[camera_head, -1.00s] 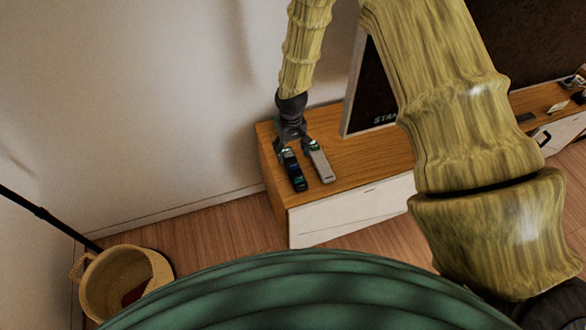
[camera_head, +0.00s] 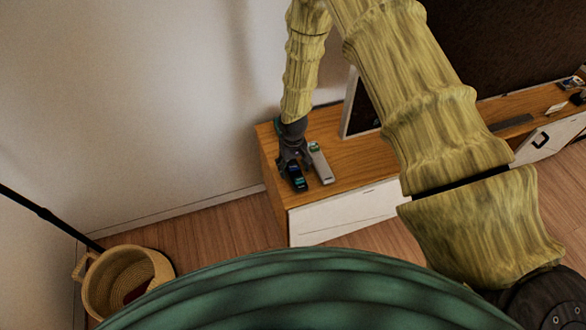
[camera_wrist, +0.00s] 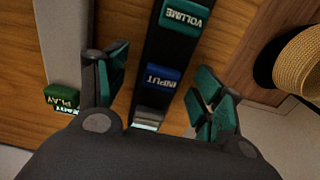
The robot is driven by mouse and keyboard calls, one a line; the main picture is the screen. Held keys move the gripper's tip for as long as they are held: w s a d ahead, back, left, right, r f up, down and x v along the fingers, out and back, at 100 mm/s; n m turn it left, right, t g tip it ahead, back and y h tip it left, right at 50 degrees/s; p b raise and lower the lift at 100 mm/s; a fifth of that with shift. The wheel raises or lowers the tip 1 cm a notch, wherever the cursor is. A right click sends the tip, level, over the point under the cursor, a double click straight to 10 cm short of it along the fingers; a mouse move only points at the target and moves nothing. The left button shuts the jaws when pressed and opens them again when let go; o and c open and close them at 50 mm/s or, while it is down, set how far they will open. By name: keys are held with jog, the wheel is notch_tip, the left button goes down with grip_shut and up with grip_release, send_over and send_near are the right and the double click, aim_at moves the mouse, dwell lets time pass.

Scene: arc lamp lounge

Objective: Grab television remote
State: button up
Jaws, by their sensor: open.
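A black remote (camera_head: 298,184) lies on the left end of the wooden TV cabinet top (camera_head: 348,160). My gripper (camera_head: 293,166) is low over it, hiding its far part. In the wrist view the black remote (camera_wrist: 170,50) with VOLUME and INPUT buttons runs between my two open fingers (camera_wrist: 162,92). The fingers stand on either side of it; whether they touch it I cannot tell. A grey remote (camera_head: 321,163) with a green button lies just right of the black one. In the wrist view the grey remote (camera_wrist: 66,40) lies left of the left finger.
A framed screen (camera_head: 358,105) stands on the cabinet behind the remotes. A woven basket (camera_head: 122,280) is on the floor at the lower left, beside a dark pole (camera_head: 40,213). A dark bar (camera_head: 512,123) lies farther right on the cabinet.

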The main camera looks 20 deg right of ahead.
jog(key=c, duration=1.2)
